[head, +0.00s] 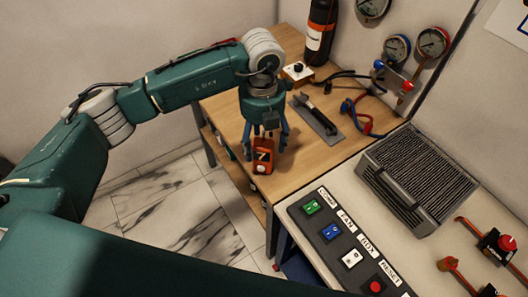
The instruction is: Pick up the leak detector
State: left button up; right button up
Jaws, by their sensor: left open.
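An orange handheld device with a dark face, which looks like the leak detector (262,164), is near the left front edge of the wooden workbench (222,112). My left gripper (265,146) comes down over it from above, with its blue-grey fingers apart on either side of the device's upper part. The gripper is open; I cannot tell whether a finger touches the device. The top of the device is partly hidden by the gripper. My right gripper is not in view.
A flat grey tool with a dark handle (318,114) lies right of the gripper. A button panel (345,246) is in front.

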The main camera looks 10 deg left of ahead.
aim_at(263, 157)
pick_arm(q)
notch_tip(263, 157, down, 2)
jog(key=shift+s+f+p, duration=0.1)
jog(key=shift+f+p, duration=0.1)
jog(key=shift+p, duration=0.1)
jog(key=shift+f+p, duration=0.35)
jog(key=f, duration=0.1)
jog(key=f+p, duration=0.1)
jog(key=f, duration=0.1)
jog(key=shift+w+f+p, duration=0.3)
jog(key=shift+f+p, duration=0.05)
jog(key=shift+p, duration=0.05)
jog(key=shift+f, duration=0.4)
jog(key=shift+c, duration=0.3)
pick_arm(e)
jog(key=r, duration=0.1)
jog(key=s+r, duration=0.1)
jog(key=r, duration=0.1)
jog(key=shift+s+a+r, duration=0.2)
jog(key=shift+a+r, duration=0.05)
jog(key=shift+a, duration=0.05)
pick_arm(q)
jog(key=c, duration=1.3)
jog(key=shift+c, duration=1.2)
jog(key=shift+w, duration=0.1)
grip_shut()
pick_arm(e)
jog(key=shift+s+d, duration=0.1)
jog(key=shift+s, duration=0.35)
